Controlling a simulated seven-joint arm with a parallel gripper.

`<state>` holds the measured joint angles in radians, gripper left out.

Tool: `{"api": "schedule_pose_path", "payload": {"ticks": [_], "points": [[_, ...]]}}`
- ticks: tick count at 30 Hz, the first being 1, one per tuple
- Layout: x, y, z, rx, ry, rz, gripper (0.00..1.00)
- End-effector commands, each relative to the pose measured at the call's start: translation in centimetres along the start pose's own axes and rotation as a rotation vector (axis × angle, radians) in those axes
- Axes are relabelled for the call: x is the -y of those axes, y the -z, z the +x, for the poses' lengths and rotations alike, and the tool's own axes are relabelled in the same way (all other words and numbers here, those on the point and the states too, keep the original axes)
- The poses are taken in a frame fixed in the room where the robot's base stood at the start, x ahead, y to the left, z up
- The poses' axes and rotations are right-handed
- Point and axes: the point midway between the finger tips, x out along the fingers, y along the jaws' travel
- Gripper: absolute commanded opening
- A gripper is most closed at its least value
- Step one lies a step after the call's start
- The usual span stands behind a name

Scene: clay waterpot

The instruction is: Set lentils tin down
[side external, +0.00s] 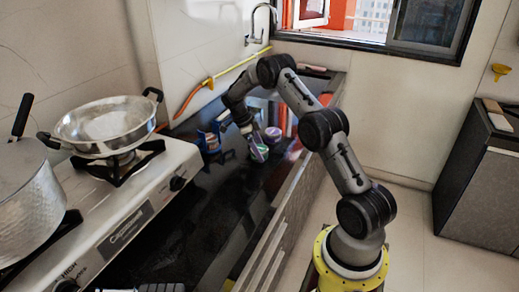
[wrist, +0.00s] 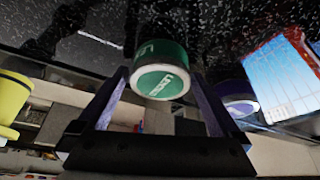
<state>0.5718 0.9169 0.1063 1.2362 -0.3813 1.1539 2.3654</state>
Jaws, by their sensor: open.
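My gripper (wrist: 160,82) is open, with one finger on each side of the tin; any small gap to the tin is hard to judge. In the side view my gripper (side external: 254,143) points down at the counter, and a small green tin (side external: 262,152) shows at its fingertips.
Another tin (side external: 273,132) stands just behind the gripper in the side view. A purple-and-white round item (wrist: 241,106) is right of the fingers in the wrist view. Blue packages (side external: 208,140) stand to the left. The counter's near stretch (side external: 205,205) is clear, beside the stove (side external: 130,195).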

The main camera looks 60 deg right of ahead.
Motion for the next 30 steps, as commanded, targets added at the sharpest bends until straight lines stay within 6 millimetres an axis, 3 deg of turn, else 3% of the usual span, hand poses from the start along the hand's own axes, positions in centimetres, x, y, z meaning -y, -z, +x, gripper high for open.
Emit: {"api": "schedule_pose_path", "payload": {"ticks": [5,18,25,30], "points": [[0.1,0.1,-1.3,0.001,0.002,0.0,1.0],[0.0,0.0,-9.7,0.002,0.003,-0.001,1.0],[0.0,0.1,-12.1,0.002,0.001,-0.001,1.0],[-1.5,0.4,-14.9,0.033,0.03,-0.112,1.0]]}}
